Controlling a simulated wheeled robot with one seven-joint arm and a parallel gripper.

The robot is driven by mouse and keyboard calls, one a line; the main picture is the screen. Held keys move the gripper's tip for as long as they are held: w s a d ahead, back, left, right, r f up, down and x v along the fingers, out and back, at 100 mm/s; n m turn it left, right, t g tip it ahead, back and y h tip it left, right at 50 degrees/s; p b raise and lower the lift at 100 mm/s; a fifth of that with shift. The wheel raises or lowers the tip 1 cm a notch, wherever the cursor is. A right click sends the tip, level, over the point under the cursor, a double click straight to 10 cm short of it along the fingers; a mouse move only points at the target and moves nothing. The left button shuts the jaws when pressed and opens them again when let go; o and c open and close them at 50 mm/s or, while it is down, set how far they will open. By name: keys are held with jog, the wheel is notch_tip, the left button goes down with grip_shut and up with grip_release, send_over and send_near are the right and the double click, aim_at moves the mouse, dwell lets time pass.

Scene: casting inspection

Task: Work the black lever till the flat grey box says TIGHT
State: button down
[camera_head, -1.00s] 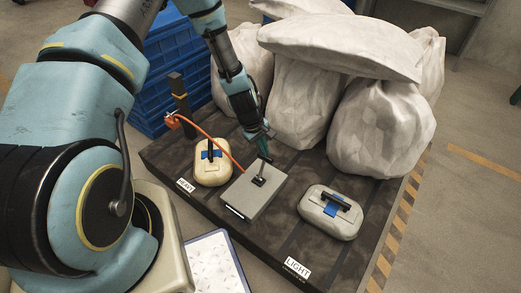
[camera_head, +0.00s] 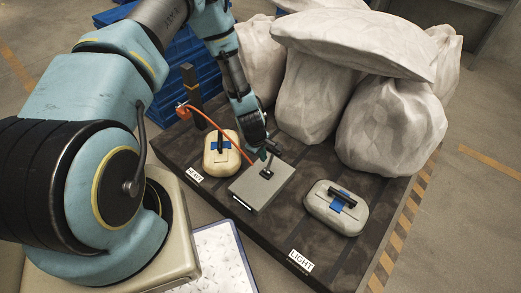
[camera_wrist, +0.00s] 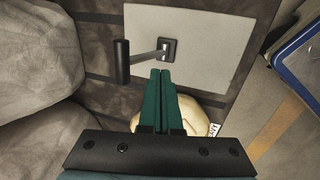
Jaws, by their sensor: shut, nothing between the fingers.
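The flat grey box (camera_head: 261,187) lies on the dark platform. Its front-edge display strip (camera_head: 242,202) is too small to read. The black lever (camera_head: 272,148) stands up from the box on a thin metal rod. In the wrist view the lever's black grip (camera_wrist: 122,62) lies left of its square pivot (camera_wrist: 169,49) on the box top (camera_wrist: 215,50). My gripper (camera_head: 262,156) is shut and empty, close to the lever on its left in the head view. In the wrist view its green fingertips (camera_wrist: 161,72) are together just below the rod; whether they touch it is unclear.
A cream case (camera_head: 221,160) by the HEAVY label is left of the box, and a grey case (camera_head: 335,210) by the LIGHT label is right. An orange cable (camera_head: 212,121) runs to the box from a dark post (camera_head: 191,90). White sacks (camera_head: 390,125) stand behind.

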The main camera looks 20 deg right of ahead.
aim_at(272, 152)
jog(key=shift+w+d+f, duration=0.2)
jog(key=shift+w+d, duration=0.3)
jog(key=shift+d, duration=0.35)
jog(key=shift+w+d+f, duration=0.15)
jog(key=shift+w+d, duration=0.3)
jog(key=shift+d, duration=0.35)
jog(key=shift+w+d+f, duration=0.2)
jog(key=shift+w+d, duration=0.2)
jog(key=shift+d, duration=0.35)
jog(key=shift+s+a, duration=0.1)
jog(key=shift+a, duration=0.1)
